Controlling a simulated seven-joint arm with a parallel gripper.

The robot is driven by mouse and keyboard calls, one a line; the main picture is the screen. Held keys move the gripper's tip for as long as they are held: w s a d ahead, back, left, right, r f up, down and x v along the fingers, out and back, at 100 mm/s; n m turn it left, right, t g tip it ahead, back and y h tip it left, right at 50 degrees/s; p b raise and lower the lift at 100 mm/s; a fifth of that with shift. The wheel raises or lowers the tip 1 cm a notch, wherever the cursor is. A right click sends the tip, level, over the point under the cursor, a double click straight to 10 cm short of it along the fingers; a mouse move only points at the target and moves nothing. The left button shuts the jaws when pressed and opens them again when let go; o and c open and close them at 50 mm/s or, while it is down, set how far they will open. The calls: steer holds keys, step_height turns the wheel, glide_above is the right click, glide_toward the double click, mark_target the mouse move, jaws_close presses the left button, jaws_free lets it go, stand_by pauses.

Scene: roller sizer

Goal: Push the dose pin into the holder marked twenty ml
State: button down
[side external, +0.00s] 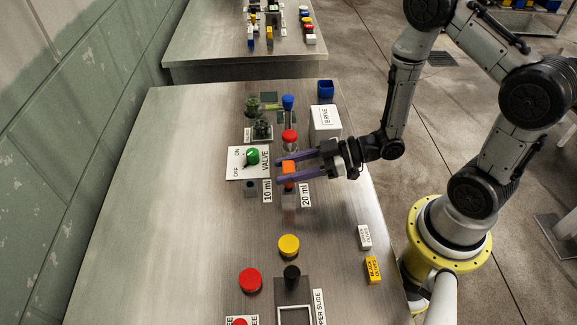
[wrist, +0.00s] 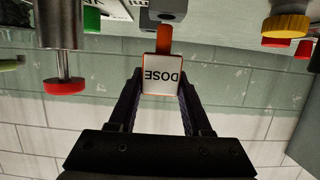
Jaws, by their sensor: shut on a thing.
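The dose pin (side external: 288,168) has an orange block head, with a white face reading DOSE in the wrist view (wrist: 162,76). Its orange shaft (wrist: 164,40) points toward the table. My gripper (side external: 281,169) is shut on the pin's head, with one dark finger on each side in the wrist view (wrist: 162,88). The holder marked 20 ml (side external: 289,203) is a small grey block directly below the pin, its label (side external: 305,195) to the right. The pin looks upright over it; I cannot tell whether the tip is inside. The 10 ml holder (side external: 250,190) stands empty to the left.
A valve plate (side external: 236,164) with a green knob (side external: 252,156) lies left of my fingers. A red-topped plunger (side external: 289,137) and a white BRINE box (side external: 325,122) stand behind. Yellow (side external: 289,244) and red (side external: 250,280) knobs are nearer. The left of the table is clear.

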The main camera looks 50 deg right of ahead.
steer(key=shift+f, duration=1.7)
steer(key=shift+c, duration=1.3)
jaws_free()
steer(key=shift+s+d, duration=0.1)
steer(key=v, duration=1.3)
steer(key=shift+s+r, duration=0.2)
steer(key=shift+d, duration=0.15)
